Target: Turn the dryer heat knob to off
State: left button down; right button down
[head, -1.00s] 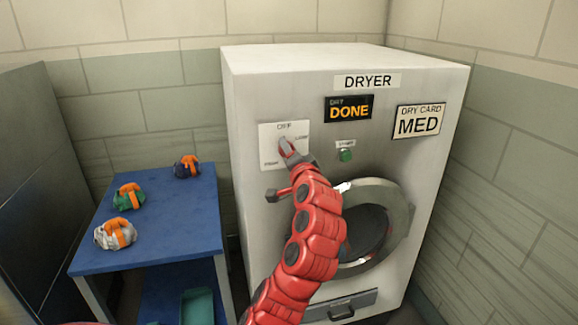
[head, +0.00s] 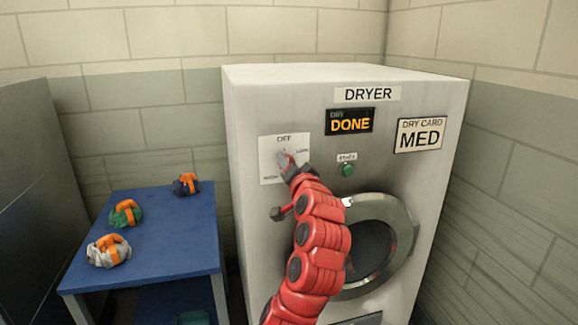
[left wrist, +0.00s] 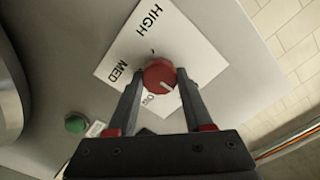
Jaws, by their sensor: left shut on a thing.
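The heat knob (left wrist: 160,74) is red and round, on a white dial plate (head: 267,164) on the dryer (head: 243,100). My left gripper (head: 286,160) is at the knob; in the left wrist view its two fingers are closed on the knob from both sides. The knob's white mark points down and slightly right there. The plate reads HIGH at the top and MED at the left in that view, with a partly hidden label below the knob. In the head view OFF is at the top of the plate, above the gripper.
A green start button (head: 348,169) and a round door (head: 404,230) are right of my arm. Signs read DONE (head: 350,121) and MED (head: 421,135). A blue table (head: 165,245) at left carries three bundles with orange straps.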

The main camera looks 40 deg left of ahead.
pick_arm(q)
jog(key=shift+c, duration=1.5)
grip_release()
jog(key=v, duration=1.7)
jog(key=shift+d, duration=0.25)
jog(key=shift+s, duration=0.15)
